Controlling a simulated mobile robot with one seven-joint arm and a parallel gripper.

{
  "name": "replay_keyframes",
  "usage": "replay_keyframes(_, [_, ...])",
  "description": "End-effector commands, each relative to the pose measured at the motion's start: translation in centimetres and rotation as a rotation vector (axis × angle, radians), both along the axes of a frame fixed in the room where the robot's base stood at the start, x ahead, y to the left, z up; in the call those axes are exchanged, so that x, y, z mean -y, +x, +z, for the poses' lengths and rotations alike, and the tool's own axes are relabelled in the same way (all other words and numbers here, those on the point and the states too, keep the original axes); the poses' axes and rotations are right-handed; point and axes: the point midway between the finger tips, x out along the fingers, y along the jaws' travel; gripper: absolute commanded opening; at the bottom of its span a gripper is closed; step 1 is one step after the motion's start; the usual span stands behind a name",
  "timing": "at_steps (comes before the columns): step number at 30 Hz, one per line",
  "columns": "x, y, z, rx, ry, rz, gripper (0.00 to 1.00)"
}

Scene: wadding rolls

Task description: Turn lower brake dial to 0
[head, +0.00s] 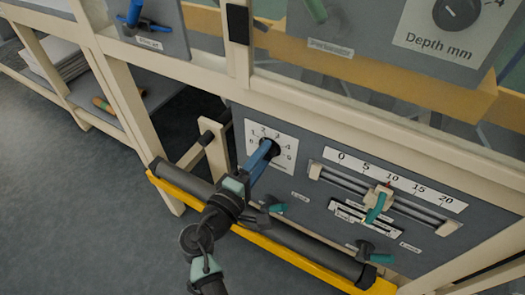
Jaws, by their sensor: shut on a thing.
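The lower dial is a dark round knob (268,146) on a white numbered plate (283,168) on the grey panel, left of the long scale. Digits from about 1 to 5 curve around it; those on the left are small and hard to read. My gripper (265,151) reaches up from below, and its blue fingers are shut on the knob. The fingers cover much of the knob and the lower part of the plate. I cannot see where the dial points.
A slider (379,197) with a teal handle sits under a 0 to 20 scale (395,180). A dark roller (310,252) and yellow bar (270,250) cross in front of the panel. Teal-handled levers (367,250) stick out low. A depth dial (457,12) is upper right. Open floor (70,210) lies left.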

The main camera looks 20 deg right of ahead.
Motion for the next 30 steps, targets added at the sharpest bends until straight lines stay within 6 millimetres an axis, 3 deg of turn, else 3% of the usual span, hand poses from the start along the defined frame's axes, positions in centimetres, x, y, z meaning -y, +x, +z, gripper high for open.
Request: replay_keyframes(30, [-0.14,0.12,0.21,-0.739,-0.573,0.001,0.0])
